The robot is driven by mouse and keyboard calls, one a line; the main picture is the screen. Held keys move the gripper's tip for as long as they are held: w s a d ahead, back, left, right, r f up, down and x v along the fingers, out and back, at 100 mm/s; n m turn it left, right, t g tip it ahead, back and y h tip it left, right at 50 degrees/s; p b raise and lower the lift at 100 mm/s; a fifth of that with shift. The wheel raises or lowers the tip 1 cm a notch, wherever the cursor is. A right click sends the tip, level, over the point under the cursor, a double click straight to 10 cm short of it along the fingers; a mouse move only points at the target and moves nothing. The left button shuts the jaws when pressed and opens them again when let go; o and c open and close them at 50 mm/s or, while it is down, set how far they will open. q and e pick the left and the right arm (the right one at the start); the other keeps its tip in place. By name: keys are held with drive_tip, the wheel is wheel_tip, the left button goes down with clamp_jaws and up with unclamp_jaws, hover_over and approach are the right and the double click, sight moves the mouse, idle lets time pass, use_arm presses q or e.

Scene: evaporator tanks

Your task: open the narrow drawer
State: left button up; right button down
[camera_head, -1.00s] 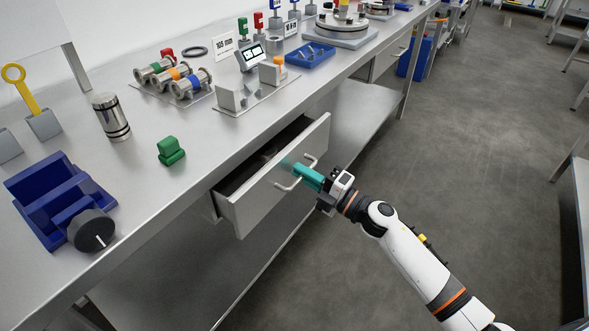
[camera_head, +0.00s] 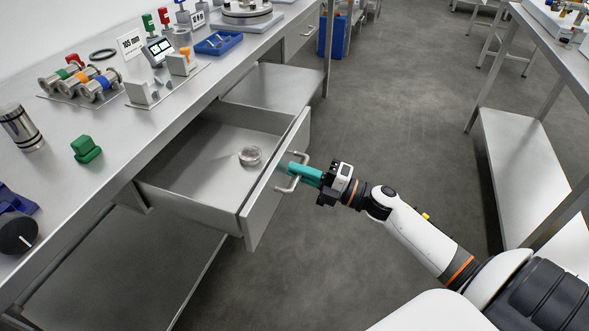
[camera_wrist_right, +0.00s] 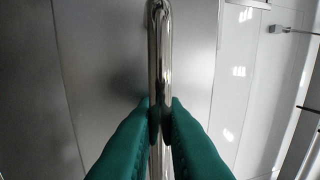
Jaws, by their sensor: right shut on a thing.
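The narrow drawer (camera_head: 187,188) stands well out from under the bench in the head view. Its inside is visible, with a small round clear-and-metal item (camera_head: 250,156) lying near the front. The drawer's bar handle (camera_head: 296,172) is on its front panel. My right gripper (camera_head: 291,171) is shut on this handle with its teal fingers. In the right wrist view the shiny handle (camera_wrist_right: 159,60) runs upright between the two teal fingertips (camera_wrist_right: 160,108), which touch it from both sides. My left gripper is not in view.
The steel bench top (camera_head: 122,140) carries a green block (camera_head: 86,149), spools (camera_head: 98,84), a blue tray (camera_head: 219,42) and other items. Another drawer (camera_head: 300,35) farther along is closed. A second bench (camera_head: 530,150) stands at the right. Open grey floor (camera_head: 400,120) lies between.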

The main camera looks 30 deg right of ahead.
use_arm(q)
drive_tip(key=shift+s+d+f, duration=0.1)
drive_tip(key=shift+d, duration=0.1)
use_arm(e)
drive_tip(key=shift+s, duration=0.1)
drive_tip(key=c, duration=1.8)
unclamp_jaws()
drive_tip(key=shift+c, duration=0.2)
